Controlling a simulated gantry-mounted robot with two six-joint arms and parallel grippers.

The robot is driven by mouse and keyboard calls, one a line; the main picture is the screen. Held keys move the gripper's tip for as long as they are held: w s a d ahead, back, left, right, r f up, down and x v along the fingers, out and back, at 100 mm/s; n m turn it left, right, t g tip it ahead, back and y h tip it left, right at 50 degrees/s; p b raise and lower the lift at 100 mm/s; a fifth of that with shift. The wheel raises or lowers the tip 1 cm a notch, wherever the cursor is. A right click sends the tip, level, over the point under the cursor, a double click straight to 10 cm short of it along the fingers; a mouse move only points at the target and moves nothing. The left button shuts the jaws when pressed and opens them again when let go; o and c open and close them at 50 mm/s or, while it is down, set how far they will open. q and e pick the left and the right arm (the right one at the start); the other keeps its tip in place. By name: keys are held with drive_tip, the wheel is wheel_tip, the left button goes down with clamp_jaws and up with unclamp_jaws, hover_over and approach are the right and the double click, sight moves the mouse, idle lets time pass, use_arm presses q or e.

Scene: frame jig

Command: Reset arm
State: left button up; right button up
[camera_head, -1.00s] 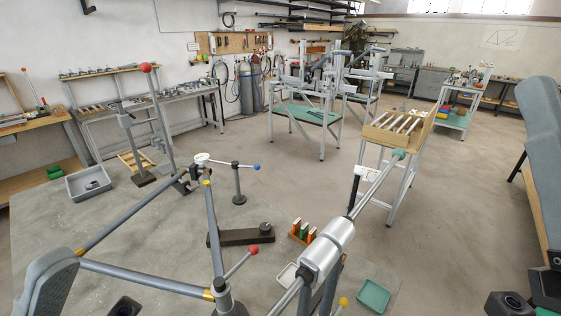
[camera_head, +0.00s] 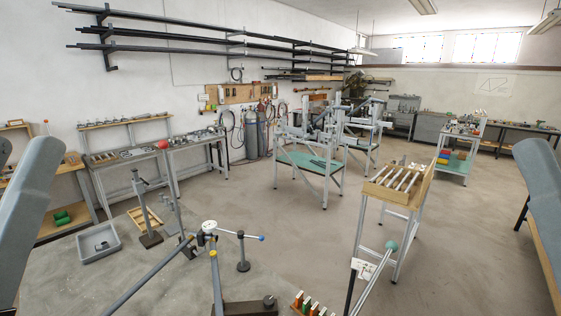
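Parts of my own arms show at the left and right edges of the head view. Neither gripper is in the frame, so whether they are open or shut is hidden. The frame jig stands on the grey table (camera_head: 60,280) in the lower part of the view. Its grey tubes (camera_head: 150,272) meet near a round white-topped fitting (camera_head: 209,227). A post with a red ball (camera_head: 163,145) rises behind it. A small stand with a blue-tipped lever (camera_head: 242,250) is to the right. The lower part of the jig is cut off by the bottom edge.
A grey bin (camera_head: 93,243) sits on the table at left. A wooden rack with several tubes (camera_head: 400,184) stands on legs at right. A green-shelved metal stand (camera_head: 308,160) is further back. The floor between them is clear.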

use_arm(q)
wheel_tip(320, 180, up, 17)
drive_tip(key=p, duration=1.2)
drive_tip(key=shift+f+p, duration=0.2)
drive_tip(key=shift+p, duration=0.15)
use_arm(e)
wheel_tip(320, 180, up, 17)
drive_tip(key=shift+f, duration=0.2)
